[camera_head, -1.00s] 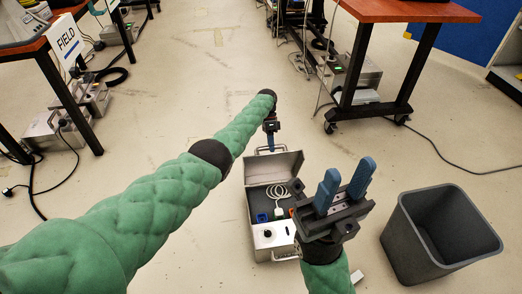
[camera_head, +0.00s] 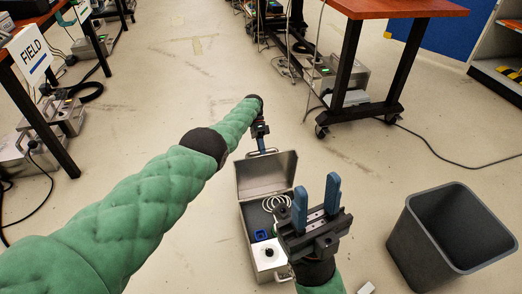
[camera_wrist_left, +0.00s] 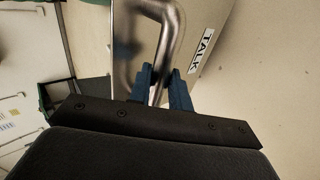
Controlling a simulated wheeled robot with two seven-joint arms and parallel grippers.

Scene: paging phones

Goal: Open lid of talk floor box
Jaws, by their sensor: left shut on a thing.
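The talk floor box (camera_head: 265,240) is a grey metal case on the floor, with its lid (camera_head: 267,175) standing open at the far side. The wrist view shows the TALK label (camera_wrist_left: 201,50) on the lid's outside and a metal handle (camera_wrist_left: 172,30). My left gripper (camera_head: 261,142) is at the lid's upper edge, shut on the handle; its blue fingertips (camera_wrist_left: 160,78) close around the bar. My right gripper (camera_head: 317,200) is open and empty, fingers pointing up, above the box's right side, hiding part of it.
Inside the box are a coiled white cable (camera_head: 277,203) and a blue part (camera_head: 262,235). A grey bin (camera_head: 420,240) stands to the right. The floor beyond the lid is clear.

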